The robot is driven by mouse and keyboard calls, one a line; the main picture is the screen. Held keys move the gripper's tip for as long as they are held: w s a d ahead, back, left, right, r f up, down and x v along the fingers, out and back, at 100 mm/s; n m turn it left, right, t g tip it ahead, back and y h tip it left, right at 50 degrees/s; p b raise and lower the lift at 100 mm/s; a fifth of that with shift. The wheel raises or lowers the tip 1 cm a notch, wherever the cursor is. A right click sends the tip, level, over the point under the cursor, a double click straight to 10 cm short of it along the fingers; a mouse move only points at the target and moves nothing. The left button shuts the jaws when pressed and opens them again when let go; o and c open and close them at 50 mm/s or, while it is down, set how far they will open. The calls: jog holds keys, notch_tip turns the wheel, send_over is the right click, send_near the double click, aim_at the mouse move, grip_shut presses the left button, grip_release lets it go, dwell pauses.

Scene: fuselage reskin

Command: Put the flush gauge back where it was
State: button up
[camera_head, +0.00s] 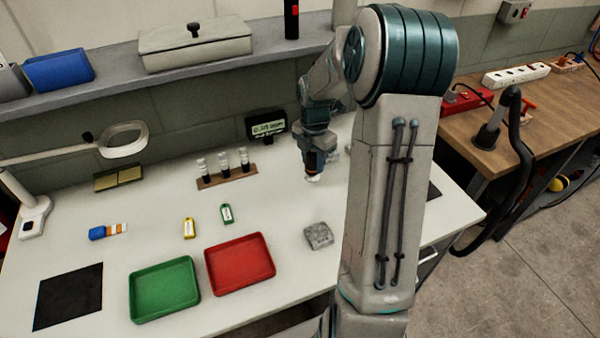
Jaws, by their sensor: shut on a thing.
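My gripper (313,172) points down over the white worktop, right of the vial rack. It is shut on a small pale thing (313,179), of which only a light tip shows below the fingers. I cannot tell for sure that this is the flush gauge, and no other clear flush gauge shows. Whether the tip touches the worktop is too small to tell. A dark display (267,126) with a lit green readout in mm stands behind and left of my gripper.
A rack of vials (227,177) stands left of my gripper. A grey lump (318,236), a red tray (240,264) and a green tray (165,290) lie nearer. My arm hides the worktop's right part.

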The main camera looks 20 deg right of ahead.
jog(key=shift+w+a+f, duration=0.35)
jog(key=shift+a+f, duration=0.1)
jog(key=shift+f, duration=0.55)
jog(key=shift+w+a+f, duration=0.35)
jog(key=shift+a+f, duration=0.05)
jog(key=shift+f, duration=0.6)
jog(key=shift+w+a+f, duration=0.35)
jog(key=shift+a+f, duration=0.1)
jog(key=shift+f, duration=0.55)
jog(key=o, duration=1)
jog(key=shift+f, duration=0.15)
